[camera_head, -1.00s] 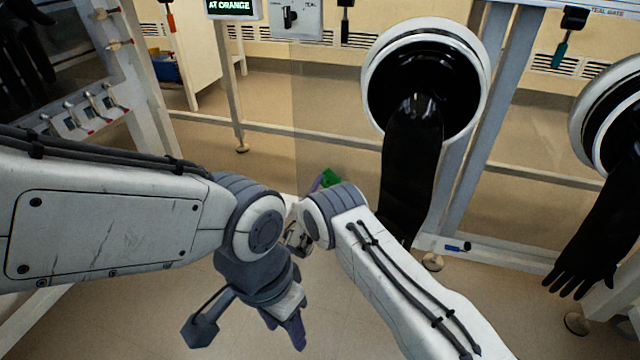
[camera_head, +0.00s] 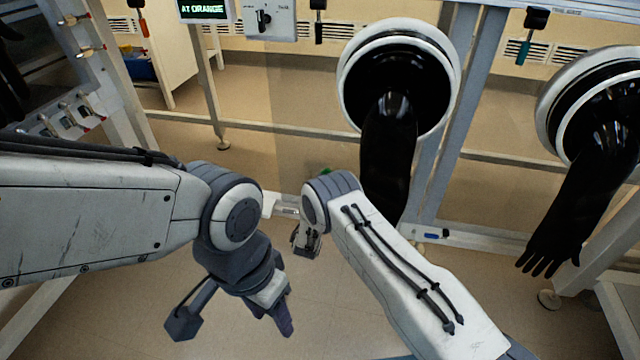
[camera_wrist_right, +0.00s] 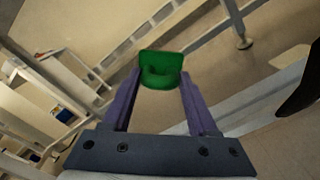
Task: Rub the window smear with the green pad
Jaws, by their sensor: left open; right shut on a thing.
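The green pad (camera_wrist_right: 160,70) is between the purple fingers of my right gripper (camera_wrist_right: 160,82), which is shut on it in the right wrist view. In the head view only a sliver of the pad (camera_head: 326,170) shows above my right wrist, and the right fingers are hidden. My left gripper (camera_head: 283,318) is open and empty, pointing down, low in the head view. I cannot make out the smear with certainty. A pale patch (camera_wrist_right: 292,56) shows at the upper right in the right wrist view, but I cannot tell what it is.
A round glove port (camera_head: 441,60) with a hanging black glove (camera_head: 388,160) stands just beyond my right arm. Another black glove (camera_head: 570,215) hangs at the right. A pale frame rail (camera_head: 500,240) runs low across the front. Floor is clear below my left gripper.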

